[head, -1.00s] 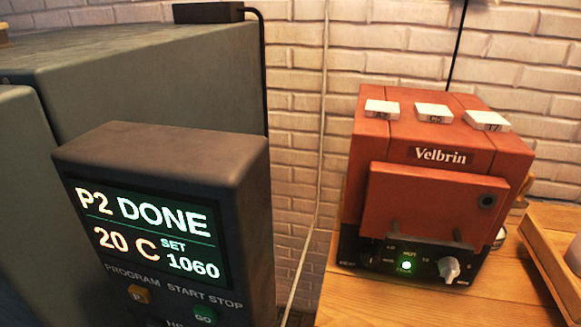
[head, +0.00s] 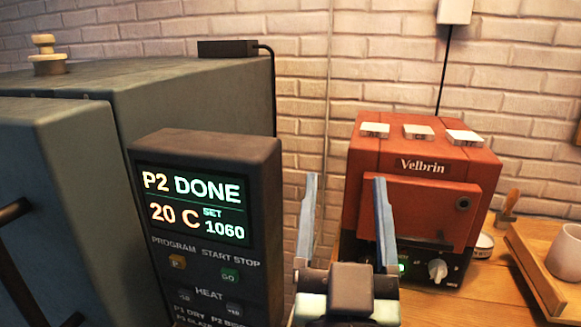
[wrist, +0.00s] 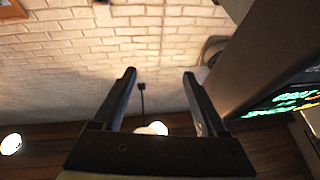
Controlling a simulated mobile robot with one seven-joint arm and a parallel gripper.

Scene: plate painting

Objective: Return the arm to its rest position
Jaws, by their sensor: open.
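My gripper (head: 342,225) stands upright in the head view, in front of the gap between the kiln controller and the red Velbrin box. Its two blue-grey fingers are spread apart with nothing between them. In the wrist view my gripper (wrist: 160,85) also shows open and empty, with the brick wall (wrist: 110,45) beyond it. The gripper hides the lower left part of the red box.
The dark controller (head: 205,225) reads "P2 DONE 20 C SET 1060", beside a large grey kiln (head: 70,150). The red Velbrin box (head: 420,210) has a lit green light and white tiles on top. A wooden tray (head: 535,265) with a white cup (head: 566,252) is at right.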

